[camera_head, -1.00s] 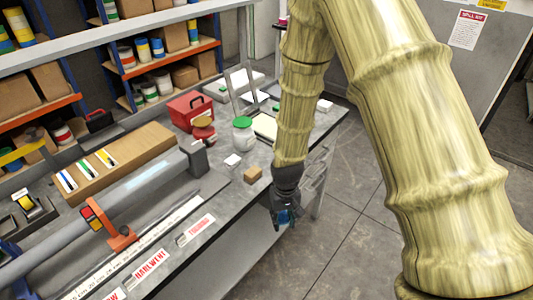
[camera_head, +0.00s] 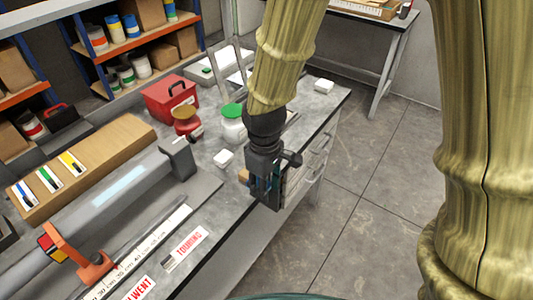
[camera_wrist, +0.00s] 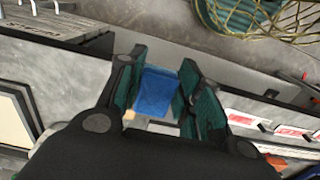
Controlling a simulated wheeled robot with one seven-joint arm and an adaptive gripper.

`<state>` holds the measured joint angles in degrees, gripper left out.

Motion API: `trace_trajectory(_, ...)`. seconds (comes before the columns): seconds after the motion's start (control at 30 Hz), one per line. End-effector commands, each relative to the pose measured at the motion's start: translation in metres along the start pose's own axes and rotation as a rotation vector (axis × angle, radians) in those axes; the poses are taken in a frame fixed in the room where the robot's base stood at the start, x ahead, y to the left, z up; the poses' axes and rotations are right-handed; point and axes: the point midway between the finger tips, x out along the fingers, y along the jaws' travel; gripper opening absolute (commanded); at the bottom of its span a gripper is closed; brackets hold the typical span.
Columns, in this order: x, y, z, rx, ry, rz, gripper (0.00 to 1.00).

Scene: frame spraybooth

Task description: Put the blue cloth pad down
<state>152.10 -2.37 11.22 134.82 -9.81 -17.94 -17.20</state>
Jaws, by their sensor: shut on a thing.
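The blue cloth pad (camera_wrist: 157,92) shows in the wrist view between the two dark fingers of my gripper (camera_wrist: 160,76). My gripper is shut on it. In the head view my gripper (camera_head: 267,193) points down at the front edge of the grey bench (camera_head: 222,192), just right of a small wooden block (camera_head: 243,175). The pad is mostly hidden by the fingers there. I cannot tell whether the pad touches the bench.
A white block (camera_head: 223,159), a green-lidded jar (camera_head: 232,127), a red toolbox (camera_head: 170,99) and a red pot (camera_head: 186,120) stand on the bench. A long cardboard box (camera_head: 85,165) lies at the left. Open floor (camera_head: 375,215) is on the right.

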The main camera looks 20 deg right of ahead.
Motion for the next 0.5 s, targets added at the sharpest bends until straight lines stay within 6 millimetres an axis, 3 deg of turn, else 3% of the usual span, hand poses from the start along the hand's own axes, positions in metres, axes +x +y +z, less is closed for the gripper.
trace_trajectory(0.17,-0.001,0.018,-0.008,-0.005,0.001,0.000,0.12)
trace_trajectory(0.5,0.004,0.080,-0.038,-0.003,0.000,0.000,0.12)
